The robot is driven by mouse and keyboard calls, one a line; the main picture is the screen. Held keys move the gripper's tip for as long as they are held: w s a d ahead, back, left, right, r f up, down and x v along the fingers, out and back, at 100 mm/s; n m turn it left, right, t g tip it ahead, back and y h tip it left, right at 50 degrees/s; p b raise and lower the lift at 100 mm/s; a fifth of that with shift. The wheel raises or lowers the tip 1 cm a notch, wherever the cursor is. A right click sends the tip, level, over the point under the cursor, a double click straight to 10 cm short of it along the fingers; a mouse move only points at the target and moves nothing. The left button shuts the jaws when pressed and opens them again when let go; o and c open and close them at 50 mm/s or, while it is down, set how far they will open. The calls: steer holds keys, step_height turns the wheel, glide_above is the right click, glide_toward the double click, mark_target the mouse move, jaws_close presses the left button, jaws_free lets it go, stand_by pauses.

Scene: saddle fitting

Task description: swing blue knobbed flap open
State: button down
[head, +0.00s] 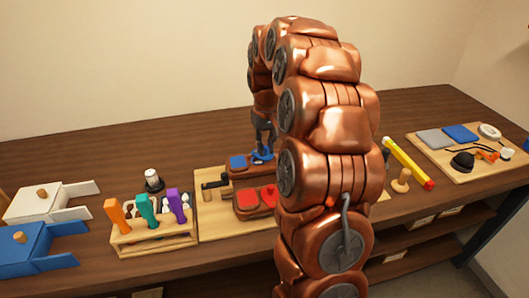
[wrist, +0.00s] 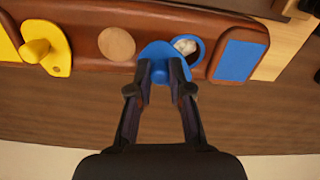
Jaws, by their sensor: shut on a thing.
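The blue flap (wrist: 156,50) lies on a reddish-brown wooden block (wrist: 133,17) in the wrist view. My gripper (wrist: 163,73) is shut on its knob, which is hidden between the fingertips. Just right of the flap is a round blue-rimmed opening (wrist: 187,46), partly uncovered, with something whitish inside. The flap sits to the left of most of this opening. In the head view the blue flap (head: 262,156) shows small below my gripper (head: 263,140), partly hidden by the gripper.
On the same block are a yellow knobbed flap (wrist: 58,52), a pale wooden disc (wrist: 116,43) and a blue rectangle (wrist: 240,60). Red pieces (head: 246,199) lie in front. A tool rack (head: 155,238) stands left; a board of small items (head: 465,165) lies right.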

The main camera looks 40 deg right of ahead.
steer(key=n, duration=0.3)
steer(key=w+d+n, duration=0.1)
steer(key=n, duration=0.1)
steer(key=shift+w+n+b, duration=0.1)
steer(key=shift+n+b, duration=0.2)
steer(key=shift+b, duration=0.1)
steer(key=shift+w+d+n, duration=0.15)
steer(key=shift+w+n, duration=0.15)
steer(key=shift+n, duration=0.8)
steer(key=shift+w+d+n, duration=0.1)
steer(key=shift+w+n, duration=0.15)
steer(key=shift+n, duration=0.85)
steer(key=shift+p, duration=0.3)
steer(key=c, duration=1.1)
jaws_free()
steer(key=shift+r, duration=0.1)
steer(key=shift+r, duration=5.9)
